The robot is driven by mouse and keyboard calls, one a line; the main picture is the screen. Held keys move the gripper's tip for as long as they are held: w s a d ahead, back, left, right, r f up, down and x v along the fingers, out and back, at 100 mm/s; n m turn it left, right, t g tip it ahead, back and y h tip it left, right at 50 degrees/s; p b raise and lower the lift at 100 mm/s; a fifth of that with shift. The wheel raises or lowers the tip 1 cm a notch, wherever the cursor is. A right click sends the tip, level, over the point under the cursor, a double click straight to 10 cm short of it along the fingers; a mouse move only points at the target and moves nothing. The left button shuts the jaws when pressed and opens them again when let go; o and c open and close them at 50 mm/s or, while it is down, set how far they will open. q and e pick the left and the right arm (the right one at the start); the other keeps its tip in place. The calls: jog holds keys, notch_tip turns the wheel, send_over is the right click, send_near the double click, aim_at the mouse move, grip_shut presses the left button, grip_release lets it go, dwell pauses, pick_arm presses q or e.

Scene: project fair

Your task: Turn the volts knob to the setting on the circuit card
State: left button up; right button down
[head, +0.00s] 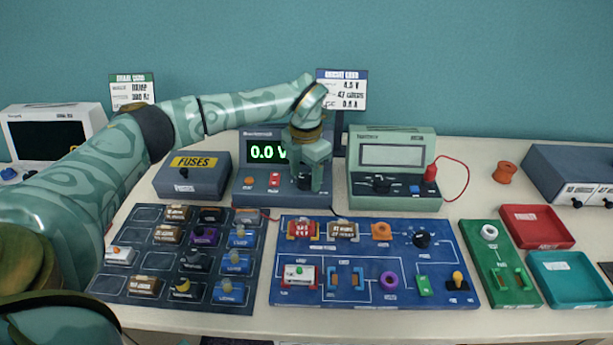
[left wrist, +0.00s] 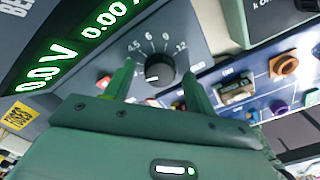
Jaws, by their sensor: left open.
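The volts knob (left wrist: 158,70) is a black dial on the power supply (head: 250,189). In the left wrist view it is ringed by marks, with 4.5, 6, 9 and 12 legible. A pale mark shows on its lower left side. The supply's green display (head: 267,152) reads 0.0 V. The circuit card (head: 341,90) stands behind, with a blue header, and its top line reads 4.5 V. My left gripper (head: 309,186) is open in front of the supply, with one finger on each side of the knob. Contact cannot be told. My right gripper is out of view.
A meter (head: 392,160) with a red lead stands close to the right of the supply, and a FUSES box (head: 193,177) to its left. A dark parts tray (head: 122,285) and a blue circuit board (head: 375,290) lie in front. Red (head: 537,226) and teal trays are at right.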

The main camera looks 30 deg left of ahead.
pick_arm(q)
jog(key=shift+f, duration=0.15)
jog(key=shift+c, duration=0.5)
jog(key=c, duration=0.9)
jog(key=shift+o, duration=0.2)
